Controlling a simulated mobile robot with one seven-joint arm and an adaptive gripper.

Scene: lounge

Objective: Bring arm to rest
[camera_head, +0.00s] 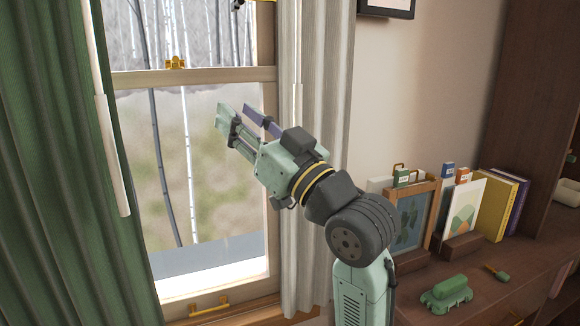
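My arm rises from the lower right of the head view, bends at a dark round joint, and reaches up and left. My gripper (237,113) is at its end, raised in the air in front of the window (205,150). Its two fingers stand apart, with a gap between them, and nothing shows in them. I cannot tell how far the gripper is from the glass.
A green curtain (60,160) hangs at left and a pale curtain (318,120) behind my arm. At right, a wooden shelf (480,285) bears a framed picture (408,222), books (497,205) and a green toy vehicle (446,294). A brass handle (210,308) is low on the window.

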